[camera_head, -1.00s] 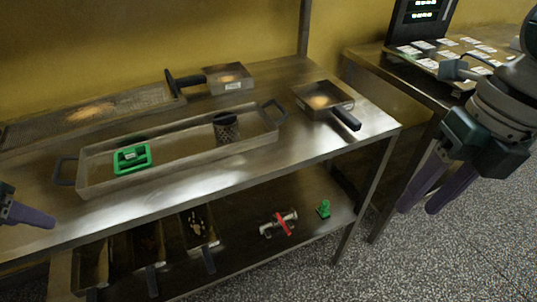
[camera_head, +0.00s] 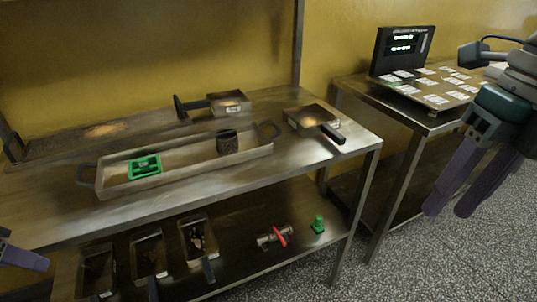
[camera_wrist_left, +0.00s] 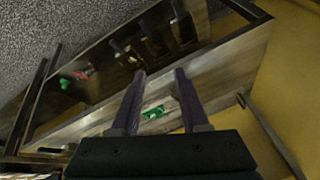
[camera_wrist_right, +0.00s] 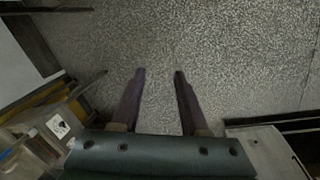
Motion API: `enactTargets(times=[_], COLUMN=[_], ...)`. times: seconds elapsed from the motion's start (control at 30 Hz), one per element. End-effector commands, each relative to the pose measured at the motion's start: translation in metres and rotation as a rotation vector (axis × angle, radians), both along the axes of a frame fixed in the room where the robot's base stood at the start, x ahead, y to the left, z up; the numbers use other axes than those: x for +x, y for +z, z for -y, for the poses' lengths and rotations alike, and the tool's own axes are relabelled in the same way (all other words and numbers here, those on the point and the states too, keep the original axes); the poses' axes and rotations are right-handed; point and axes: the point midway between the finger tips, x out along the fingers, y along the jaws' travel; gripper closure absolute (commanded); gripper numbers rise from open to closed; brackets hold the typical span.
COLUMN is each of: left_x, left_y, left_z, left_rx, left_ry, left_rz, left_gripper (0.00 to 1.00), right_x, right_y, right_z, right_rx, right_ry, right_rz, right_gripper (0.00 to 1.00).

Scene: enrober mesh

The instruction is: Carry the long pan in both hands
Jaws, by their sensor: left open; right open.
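The long pan (camera_head: 190,177) is a shallow metal tray with a dark loop handle at each end. It sits on the upper shelf of the steel table (camera_head: 235,190). A green frame-like object (camera_head: 145,167) and a dark perforated cup (camera_head: 227,142) stand in it. My left gripper (camera_head: 44,263) shows only partly at the left edge, in front of the table and apart from the pan. In the left wrist view its fingers (camera_wrist_left: 158,72) are apart with nothing between them. My right gripper (camera_head: 448,212) hangs open and empty over the floor, right of the table; its fingers also show in the right wrist view (camera_wrist_right: 160,72).
Two small handled pans (camera_head: 314,117) (camera_head: 230,103) and a long mesh tray (camera_head: 70,142) share the upper shelf. The lower shelf holds several dark pans (camera_head: 150,253), a red-handled fitting (camera_head: 273,237) and a green piece (camera_head: 318,224). A second table (camera_head: 432,122) with cards stands right.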

Motion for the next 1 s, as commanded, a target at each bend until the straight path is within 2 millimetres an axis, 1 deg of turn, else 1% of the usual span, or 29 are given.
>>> enactTargets(times=[0.03,0.1,0.2,0.3,0.4,0.63,0.67,0.73,0.77,0.87,0.9,0.97,1.0], left_x=[0.000,0.000,0.000,0.000,0.000,0.000,0.000,-0.001,-0.002,-0.008,-0.011,-0.018,-0.023], left_y=[0.000,0.000,0.000,0.000,0.000,0.000,0.000,-0.001,-0.002,-0.005,-0.007,-0.009,-0.010], left_z=[0.000,0.000,0.000,0.000,0.000,0.000,0.000,0.003,0.006,0.022,0.033,0.049,0.061], left_rx=[0.000,0.000,0.000,0.000,0.000,0.000,0.000,-0.004,-0.007,-0.025,-0.038,-0.058,-0.074], left_ry=[0.000,0.000,0.000,0.000,0.000,0.000,-0.001,-0.008,-0.014,-0.053,-0.074,-0.113,-0.139], left_rz=[0.000,0.000,0.000,0.000,0.000,-0.001,-0.001,-0.003,-0.003,-0.010,-0.014,-0.018,-0.022], left_gripper=[0.55,0.55,0.55,0.55,0.55,0.55,0.55,0.55,0.55,0.55,0.55,0.55,0.55], right_x=[0.002,0.002,0.003,0.003,0.003,0.003,0.003,0.003,0.003,0.004,0.004,0.001,-0.001], right_y=[0.011,0.024,0.038,0.047,0.050,0.050,0.050,0.048,0.047,0.046,0.049,0.060,0.074], right_z=[0.002,0.005,0.007,0.009,0.009,0.009,0.008,0.001,-0.006,-0.051,-0.078,-0.123,-0.153], right_rx=[-0.001,-0.001,-0.001,0.000,0.000,0.000,0.002,0.029,0.055,0.221,0.325,0.517,0.666], right_ry=[-0.001,-0.001,-0.001,0.000,-0.001,-0.001,0.000,0.011,0.020,0.067,0.088,0.104,0.098], right_rz=[0.005,0.004,0.003,0.000,-0.001,-0.001,-0.001,0.007,0.013,0.061,0.089,0.138,0.175], right_gripper=[0.56,0.56,0.56,0.56,0.56,0.56,0.56,0.56,0.56,0.56,0.56,0.56,0.56])
